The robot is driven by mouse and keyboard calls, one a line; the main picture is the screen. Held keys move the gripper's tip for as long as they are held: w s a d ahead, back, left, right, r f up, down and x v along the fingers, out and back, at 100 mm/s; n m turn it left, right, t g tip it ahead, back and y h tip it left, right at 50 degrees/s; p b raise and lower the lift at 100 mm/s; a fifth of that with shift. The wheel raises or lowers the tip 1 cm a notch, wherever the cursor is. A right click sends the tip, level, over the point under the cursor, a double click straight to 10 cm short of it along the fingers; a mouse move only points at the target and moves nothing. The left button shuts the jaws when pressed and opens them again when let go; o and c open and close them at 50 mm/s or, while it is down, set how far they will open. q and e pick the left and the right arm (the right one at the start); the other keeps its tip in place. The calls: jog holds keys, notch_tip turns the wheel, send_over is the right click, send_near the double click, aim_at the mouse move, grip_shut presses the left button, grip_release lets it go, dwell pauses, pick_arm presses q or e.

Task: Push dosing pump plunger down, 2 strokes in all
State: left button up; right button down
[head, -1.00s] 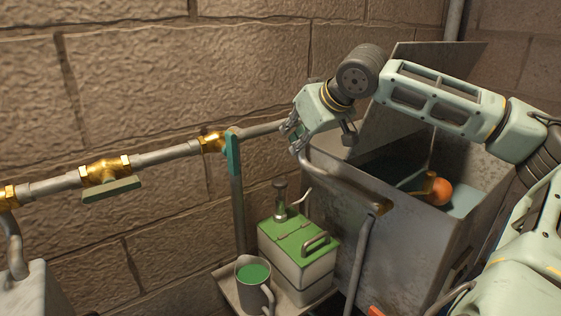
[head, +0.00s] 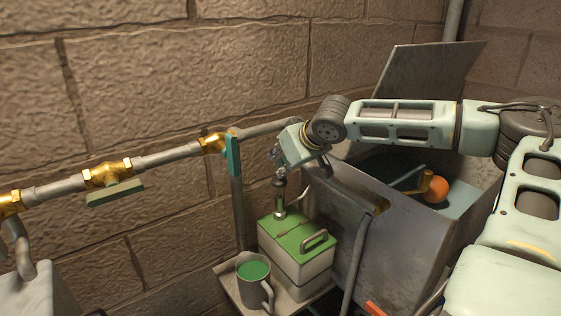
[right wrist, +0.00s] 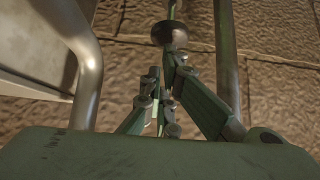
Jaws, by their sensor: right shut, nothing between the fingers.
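The dosing pump (head: 295,252) is a white box with a green lid, a grey carry handle and a dark-knobbed plunger (head: 280,200) at its back left. The plunger stands up above its metal collar. My right gripper (head: 281,174) is shut and empty, with its fingertips just above the plunger knob. In the right wrist view the dark round knob (right wrist: 170,35) lies just beyond the fingers (right wrist: 170,75); whether they touch it I cannot tell. My left gripper is in neither view.
A metal jug (head: 253,279) with green contents stands left of the pump on a small shelf (head: 228,279). A grey metal tank (head: 345,225) with a raised lid and an orange ball (head: 437,189) is close on the right. A pipe with brass valves (head: 107,174) runs along the wall.

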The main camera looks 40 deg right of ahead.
aim_at(279, 181)
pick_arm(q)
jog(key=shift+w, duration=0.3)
pick_arm(e)
jog(key=shift+a, duration=0.1)
notch_tip(279, 181, down, 4)
jog(key=shift+b, duration=1.1)
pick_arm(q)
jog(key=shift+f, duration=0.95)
pick_arm(e)
jog(key=shift+s, duration=0.1)
